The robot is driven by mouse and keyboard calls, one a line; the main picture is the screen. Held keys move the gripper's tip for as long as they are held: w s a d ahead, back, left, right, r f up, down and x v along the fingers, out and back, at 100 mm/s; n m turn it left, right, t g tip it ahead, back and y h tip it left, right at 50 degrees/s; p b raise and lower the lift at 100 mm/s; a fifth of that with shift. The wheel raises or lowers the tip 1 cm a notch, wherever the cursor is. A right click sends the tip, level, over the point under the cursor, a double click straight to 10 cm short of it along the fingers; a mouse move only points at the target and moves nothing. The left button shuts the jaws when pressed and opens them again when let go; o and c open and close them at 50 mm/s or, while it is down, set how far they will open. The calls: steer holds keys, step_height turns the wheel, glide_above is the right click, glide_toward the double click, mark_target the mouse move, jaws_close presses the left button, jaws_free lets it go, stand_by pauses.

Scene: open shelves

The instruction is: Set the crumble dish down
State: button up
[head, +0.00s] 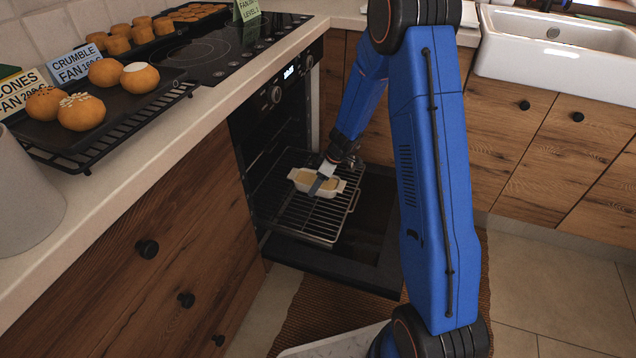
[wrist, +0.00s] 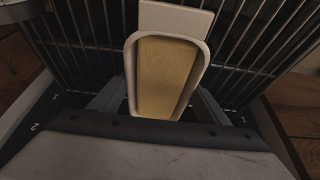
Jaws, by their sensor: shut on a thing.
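The crumble dish (head: 302,179) is a small white dish with a golden filling and a flat handle at each end. In the head view it is at the extended oven rack (head: 318,222), level and near the rack's middle. I cannot tell whether it rests on the bars or hangs just above them. My gripper (head: 322,180) reaches it from the right and is shut on it. In the wrist view the dish (wrist: 168,72) lies between the two fingers, with the rack bars behind it. The near end of the dish is hidden by my gripper.
The oven door (head: 340,262) is folded down below the rack. A counter above left holds a tray of buns (head: 82,112), a hob (head: 205,48) and signs, one reading "CRUMBLE FAN" (head: 78,62). Wooden cupboards and a white sink (head: 560,48) stand right.

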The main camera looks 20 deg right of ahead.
stand_by(0.3)
steer(key=o, duration=1.5)
steer(key=shift+f, duration=0.15)
steer(key=v, duration=1.2)
steer(key=shift+a+r, duration=0.1)
steer(key=shift+r, duration=0.15)
steer(key=s+a+r+m+h, duration=0.15)
steer(key=s+r+m, duration=0.25)
steer(key=s+r, duration=1.35)
steer(key=s+d+r+m, duration=0.1)
steer(key=s+r+m, duration=0.1)
steer(key=s, duration=0.5)
steer(key=s+d+r+m+t+h, duration=0.1)
steer(key=s+r+m, duration=0.1)
steer(key=s, duration=0.6)
steer(key=s+d+r+m+t+h, duration=0.1)
steer(key=s+d+r+m, duration=0.1)
steer(key=s, duration=0.5)
steer(key=shift+s+r+m, duration=0.1)
steer(key=shift+s+m, duration=0.15)
steer(key=shift+m, duration=0.15)
